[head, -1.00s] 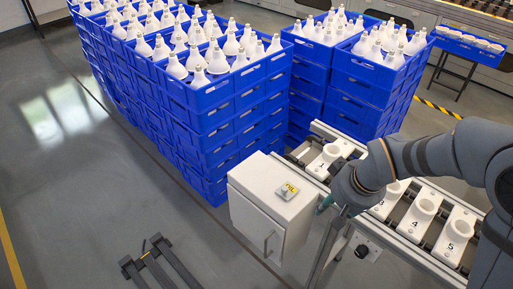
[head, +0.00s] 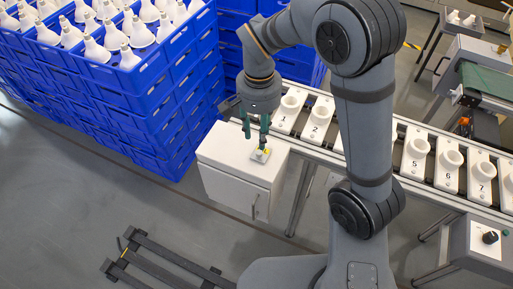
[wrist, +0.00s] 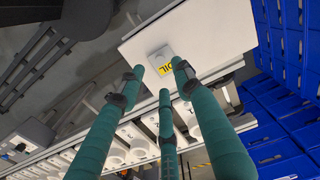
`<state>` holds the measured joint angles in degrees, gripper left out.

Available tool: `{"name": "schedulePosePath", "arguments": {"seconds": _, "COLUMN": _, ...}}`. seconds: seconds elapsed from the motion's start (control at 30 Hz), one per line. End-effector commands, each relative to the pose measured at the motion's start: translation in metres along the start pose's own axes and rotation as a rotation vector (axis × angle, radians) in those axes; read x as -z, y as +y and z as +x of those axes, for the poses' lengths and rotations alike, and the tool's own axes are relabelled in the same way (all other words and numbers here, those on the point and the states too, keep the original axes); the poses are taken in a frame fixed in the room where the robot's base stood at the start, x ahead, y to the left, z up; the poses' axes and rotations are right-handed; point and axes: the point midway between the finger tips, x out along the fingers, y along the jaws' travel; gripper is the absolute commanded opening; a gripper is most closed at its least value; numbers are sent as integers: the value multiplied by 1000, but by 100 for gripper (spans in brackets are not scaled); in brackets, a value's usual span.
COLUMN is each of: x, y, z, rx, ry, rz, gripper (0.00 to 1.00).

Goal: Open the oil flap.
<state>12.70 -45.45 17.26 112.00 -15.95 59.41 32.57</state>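The oil flap (head: 261,154) is a small pale square with a yellow label on top of a white cabinet (head: 222,152). It looks closed, lying flat. In the wrist view the flap (wrist: 158,56) shows its yellow "OIL" label just beyond my fingertips. My gripper (head: 254,136) points down over the cabinet top, with its green fingers close above the flap. In the wrist view its three fingers (wrist: 160,74) are spread apart with nothing between them. I cannot tell whether a fingertip touches the flap.
A conveyor rail with numbered white sockets (head: 418,150) runs behind and right of the cabinet. Stacked blue crates (head: 140,100) of white bulbs stand at the left. The cabinet door has a handle (head: 255,207). A dark low frame (head: 160,262) lies on the floor in front.

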Motion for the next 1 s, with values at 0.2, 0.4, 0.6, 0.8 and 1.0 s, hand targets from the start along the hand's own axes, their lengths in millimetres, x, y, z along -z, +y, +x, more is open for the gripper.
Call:
{"name": "schedulePosePath", "arguments": {"seconds": 0.2, "x": -1, "y": 2, "z": 44, "rx": -4, "ry": -4, "rz": 0, "gripper": 34}}
{"name": "schedulePosePath", "arguments": {"seconds": 0.4, "x": -1, "y": 0, "z": 67, "rx": -1, "ry": -2, "rz": -1, "gripper": 34}}
{"name": "schedulePosePath", "arguments": {"seconds": 0.6, "x": 0, "y": 0, "z": 74, "rx": 1, "ry": 0, "rz": 0, "gripper": 34}}
{"name": "schedulePosePath", "arguments": {"seconds": 0.8, "x": 0, "y": 0, "z": 74, "rx": 1, "ry": 1, "rz": -1, "gripper": 34}}
{"name": "schedulePosePath", "arguments": {"seconds": 1.0, "x": 0, "y": 0, "z": 73, "rx": 1, "ry": 1, "rz": -1, "gripper": 22}}
